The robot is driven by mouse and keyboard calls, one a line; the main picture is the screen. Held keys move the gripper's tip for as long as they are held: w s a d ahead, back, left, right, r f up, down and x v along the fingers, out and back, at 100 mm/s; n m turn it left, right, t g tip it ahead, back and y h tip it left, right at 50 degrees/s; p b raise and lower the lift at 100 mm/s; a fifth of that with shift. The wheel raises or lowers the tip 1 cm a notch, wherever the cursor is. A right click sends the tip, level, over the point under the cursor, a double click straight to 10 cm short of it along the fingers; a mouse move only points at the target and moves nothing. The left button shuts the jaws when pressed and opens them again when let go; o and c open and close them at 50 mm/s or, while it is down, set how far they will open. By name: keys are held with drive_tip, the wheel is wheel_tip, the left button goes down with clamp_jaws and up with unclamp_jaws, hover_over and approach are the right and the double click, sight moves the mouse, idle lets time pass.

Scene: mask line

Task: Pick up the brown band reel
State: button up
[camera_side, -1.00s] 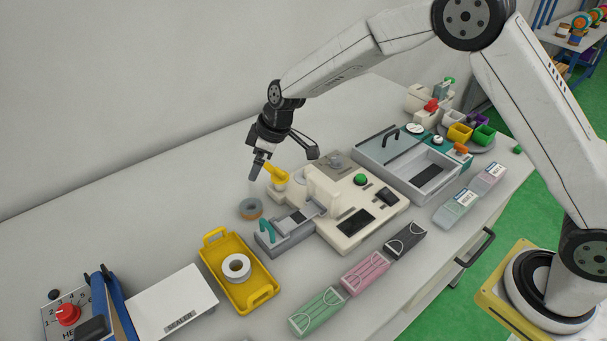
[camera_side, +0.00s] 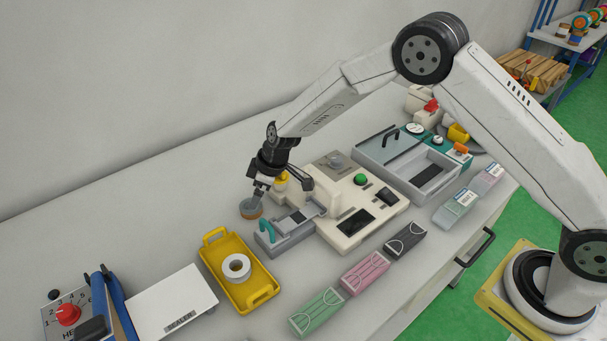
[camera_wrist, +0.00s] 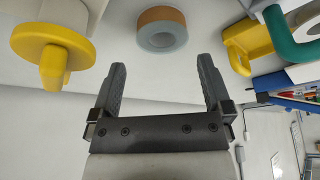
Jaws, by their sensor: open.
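The brown band reel (camera_side: 251,209) lies on the table left of the cream machine, a small ring with a brown side and a grey face. In the wrist view the reel (camera_wrist: 162,30) appears beyond the fingertips, between their lines. My gripper (camera_side: 258,195) is close above the reel in the side view and covers part of its upper edge. In the wrist view my gripper (camera_wrist: 161,75) is open, with nothing between its fingers.
A cream machine (camera_side: 352,215) with a grey front block (camera_side: 285,235) stands right of the reel. A yellow tray (camera_side: 215,250) holding a white roll (camera_side: 236,267) lies in front. A yellow round-based piece (camera_wrist: 52,45) is nearby. The table left of the reel is clear.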

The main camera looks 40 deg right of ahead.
sight(247, 215)
drive_tip(key=shift+f, duration=0.15)
drive_tip(key=shift+x, duration=2.55)
drive_tip(key=shift+a, duration=0.1)
drive_tip(key=shift+s, duration=0.1)
drive_tip(key=c, duration=1)
drive_tip(key=shift+r, duration=0.2)
